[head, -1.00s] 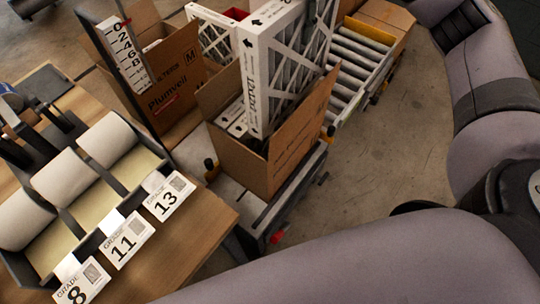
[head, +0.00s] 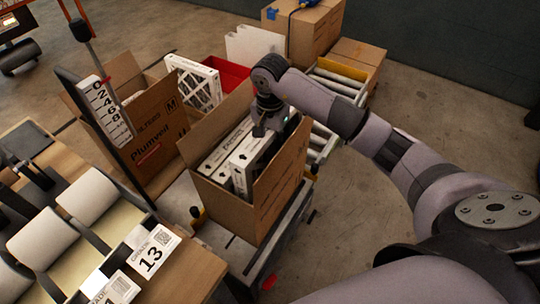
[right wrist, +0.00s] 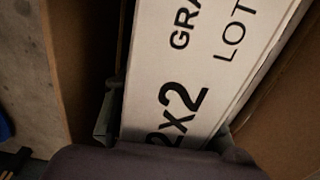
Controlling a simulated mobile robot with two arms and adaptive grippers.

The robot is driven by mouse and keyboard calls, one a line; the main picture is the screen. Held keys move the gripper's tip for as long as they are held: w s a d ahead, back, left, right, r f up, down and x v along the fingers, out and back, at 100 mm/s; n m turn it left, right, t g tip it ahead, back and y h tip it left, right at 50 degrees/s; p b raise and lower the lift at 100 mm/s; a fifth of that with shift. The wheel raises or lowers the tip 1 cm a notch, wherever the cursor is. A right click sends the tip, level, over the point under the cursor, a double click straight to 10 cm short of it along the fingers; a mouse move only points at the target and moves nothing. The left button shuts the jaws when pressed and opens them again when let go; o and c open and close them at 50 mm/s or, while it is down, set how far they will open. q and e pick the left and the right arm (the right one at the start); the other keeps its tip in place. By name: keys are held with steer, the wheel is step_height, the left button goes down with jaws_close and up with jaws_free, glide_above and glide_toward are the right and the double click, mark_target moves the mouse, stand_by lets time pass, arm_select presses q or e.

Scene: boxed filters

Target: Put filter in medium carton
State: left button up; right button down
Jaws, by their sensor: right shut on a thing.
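A white boxed filter (head: 246,160) stands inside the open brown carton (head: 226,199) in the middle of the head view, with most of its height below the rim. Another white filter (head: 217,156) stands beside it on the left. My right gripper (head: 266,131) reaches down to the filter's top and is shut on it. In the right wrist view the filter (right wrist: 190,55) shows its printed edge between the fingers, with carton walls on both sides. A carton marked M (head: 158,132) stands behind to the left. My left gripper is not in view.
A black-and-white number scale (head: 109,112) stands beside the M carton. Another filter (head: 195,84) and a red bin (head: 232,76) are behind. A roller conveyor (head: 335,82) runs at the back right. A wooden table with paper rolls (head: 88,193) is front left.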

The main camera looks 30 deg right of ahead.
step_height(320, 180, down, 8)
steer(key=shift+f, duration=0.15)
steer(key=c, duration=1.3)
jaws_free()
step_height(320, 180, up, 12)
steer(key=shift+r+b, duration=0.2)
steer(key=shift+b, duration=0.7)
steer(key=shift+r, duration=0.45)
